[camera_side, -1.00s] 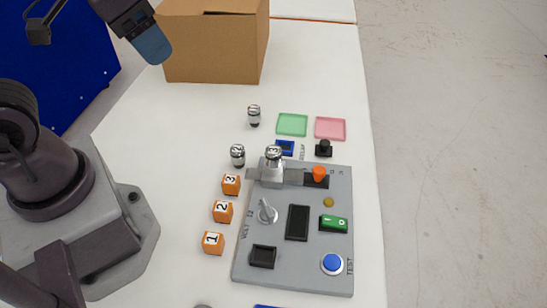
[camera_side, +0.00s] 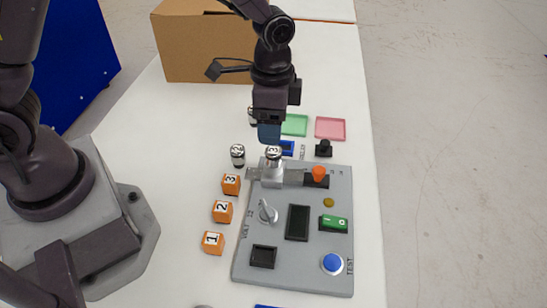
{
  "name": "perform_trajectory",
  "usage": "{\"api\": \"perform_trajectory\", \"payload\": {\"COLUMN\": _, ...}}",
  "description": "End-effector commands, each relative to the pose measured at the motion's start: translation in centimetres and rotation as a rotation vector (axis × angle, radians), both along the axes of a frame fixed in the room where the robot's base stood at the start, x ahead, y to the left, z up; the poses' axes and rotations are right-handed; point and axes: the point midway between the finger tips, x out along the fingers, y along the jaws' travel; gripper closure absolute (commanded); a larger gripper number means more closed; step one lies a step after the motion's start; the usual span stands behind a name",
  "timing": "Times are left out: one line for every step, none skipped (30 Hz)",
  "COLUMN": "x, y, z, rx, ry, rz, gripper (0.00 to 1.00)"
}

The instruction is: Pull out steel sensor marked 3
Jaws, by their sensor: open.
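The steel sensor marked 3 (camera_side: 273,153) stands upright in the metal holder (camera_side: 271,175) at the top left of the grey test panel (camera_side: 340,230). My gripper (camera_side: 269,132) hangs pointing down just above and behind the sensor. It is open, and its blue fingers end close to the sensor's top; I cannot tell whether they overlap it. The steel sensor marked 2 (camera_side: 238,155) stands on the table left of the holder. Another steel sensor (camera_side: 252,115) is mostly hidden behind my gripper.
Orange blocks marked 3 (camera_side: 231,184), 2 (camera_side: 222,211) and 1 (camera_side: 213,242) line the panel's left side. The green tray (camera_side: 295,125), pink tray (camera_side: 330,128) and black knob (camera_side: 323,148) lie behind the panel. A cardboard box (camera_side: 205,50) stands at the back.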

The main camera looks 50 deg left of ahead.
Motion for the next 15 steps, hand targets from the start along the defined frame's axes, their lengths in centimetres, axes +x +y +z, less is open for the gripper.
{"api": "perform_trajectory", "payload": {"x": 0.53, "y": -0.09, "z": 0.41, "rx": -0.005, "ry": -0.023, "rz": -0.029, "gripper": 0.38}}
{"api": "perform_trajectory", "payload": {"x": 0.55, "y": -0.09, "z": 0.38, "rx": -0.006, "ry": -0.025, "rz": -0.043, "gripper": 0.38}}
{"api": "perform_trajectory", "payload": {"x": 0.55, "y": -0.08, "z": 0.37, "rx": -0.007, "ry": -0.027, "rz": -0.056, "gripper": 0.38}}
{"api": "perform_trajectory", "payload": {"x": 0.57, "y": -0.08, "z": 0.37, "rx": -0.007, "ry": -0.028, "rz": -0.063, "gripper": 0.38}}
{"api": "perform_trajectory", "payload": {"x": 0.57, "y": -0.08, "z": 0.38, "rx": -0.007, "ry": -0.028, "rz": -0.066, "gripper": 0.38}}
{"api": "perform_trajectory", "payload": {"x": 0.56, "y": -0.07, "z": 0.38, "rx": -0.007, "ry": -0.028, "rz": -0.068, "gripper": 0.38}}
{"api": "perform_trajectory", "payload": {"x": 0.55, "y": -0.07, "z": 0.39, "rx": -0.006, "ry": -0.028, "rz": -0.068, "gripper": 0.38}}
{"api": "perform_trajectory", "payload": {"x": 0.55, "y": -0.06, "z": 0.4, "rx": -0.006, "ry": -0.028, "rz": -0.068, "gripper": 0.38}}
{"api": "perform_trajectory", "payload": {"x": 0.54, "y": -0.07, "z": 0.4, "rx": -0.006, "ry": -0.028, "rz": -0.067, "gripper": 0.38}}
{"api": "perform_trajectory", "payload": {"x": 0.53, "y": -0.06, "z": 0.41, "rx": -0.006, "ry": -0.028, "rz": -0.067, "gripper": 0.38}}
{"api": "perform_trajectory", "payload": {"x": 0.53, "y": -0.06, "z": 0.41, "rx": -0.006, "ry": -0.028, "rz": -0.067, "gripper": 0.38}}
{"api": "perform_trajectory", "payload": {"x": 0.52, "y": -0.05, "z": 0.41, "rx": -0.006, "ry": -0.028, "rz": -0.066, "gripper": 0.38}}
{"api": "perform_trajectory", "payload": {"x": 0.52, "y": -0.05, "z": 0.4, "rx": -0.007, "ry": -0.027, "rz": -0.066, "gripper": 0.38}}
{"api": "perform_trajectory", "payload": {"x": 0.52, "y": -0.05, "z": 0.37, "rx": -0.006, "ry": -0.026, "rz": -0.066, "gripper": 0.38}}
{"api": "perform_trajectory", "payload": {"x": 0.51, "y": -0.05, "z": 0.28, "rx": -0.006, "ry": -0.026, "rz": -0.066, "gripper": 0.38}}
